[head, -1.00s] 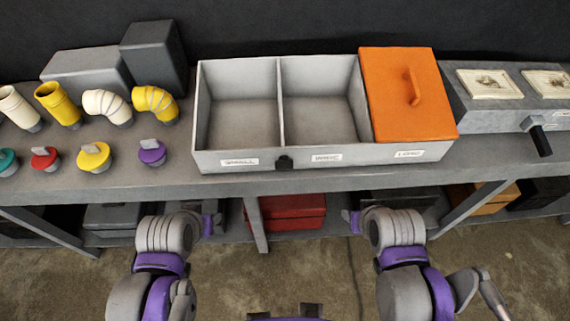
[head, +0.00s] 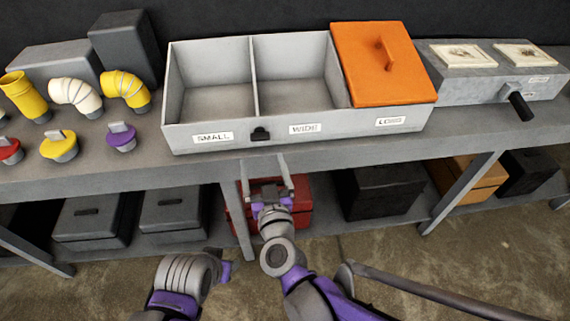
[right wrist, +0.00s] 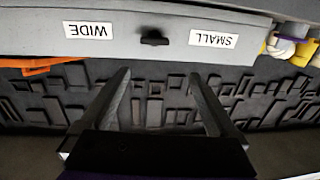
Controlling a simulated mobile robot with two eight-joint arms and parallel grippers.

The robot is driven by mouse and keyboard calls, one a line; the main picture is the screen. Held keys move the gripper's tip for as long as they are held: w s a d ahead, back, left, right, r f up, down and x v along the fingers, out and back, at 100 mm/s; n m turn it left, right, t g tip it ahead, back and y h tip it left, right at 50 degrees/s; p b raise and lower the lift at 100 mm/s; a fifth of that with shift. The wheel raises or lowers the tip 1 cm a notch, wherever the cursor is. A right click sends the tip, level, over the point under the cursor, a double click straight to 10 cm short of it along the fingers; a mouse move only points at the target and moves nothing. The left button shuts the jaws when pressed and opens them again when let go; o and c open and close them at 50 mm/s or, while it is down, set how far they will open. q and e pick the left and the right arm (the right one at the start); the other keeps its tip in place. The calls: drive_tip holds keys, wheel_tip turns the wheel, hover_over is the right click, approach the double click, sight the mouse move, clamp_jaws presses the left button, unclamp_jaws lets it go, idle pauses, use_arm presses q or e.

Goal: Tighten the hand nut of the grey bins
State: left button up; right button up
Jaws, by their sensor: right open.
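The grey bins (head: 290,140) are a long open-topped box on the bench, with compartments labelled SMALL, WIDE and LONG. The hand nut, a small black knob (head: 260,134), sits on their front face between the SMALL and WIDE labels. It also shows in the right wrist view as a black knob (right wrist: 154,38), with the labels upside down. My right gripper (head: 263,160) is open and empty, in front of and below the knob, its fingers apart from it. Its two fingers (right wrist: 160,76) straddle the knob's line in the wrist view. My left gripper (head: 220,270) is low at the bottom, its fingers unclear.
An orange lid (head: 385,65) covers the LONG compartment. A grey unit with a black handle (head: 520,106) stands to the right. Yellow and white elbows and coloured caps, one purple (head: 121,137), stand left. Below, a shelf holds a red box (head: 300,205) and dark boxes.

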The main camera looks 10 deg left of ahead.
sight(260, 139)
use_arm(q)
drive_tip(key=shift+s+d+f, duration=0.25)
drive_tip(key=shift+d+f, duration=0.15)
use_arm(e)
drive_tip(key=shift+m+h, duration=0.5)
drive_tip(key=shift+h, duration=0.3)
drive_tip(key=x, duration=0.3)
drive_tip(key=f+x, duration=0.1)
drive_tip(key=x, duration=0.6)
drive_tip(key=shift+w+f, duration=0.15)
drive_tip(key=shift+f, duration=0.1)
drive_tip(key=shift+c, duration=0.3)
drive_tip(key=c, duration=1.3)
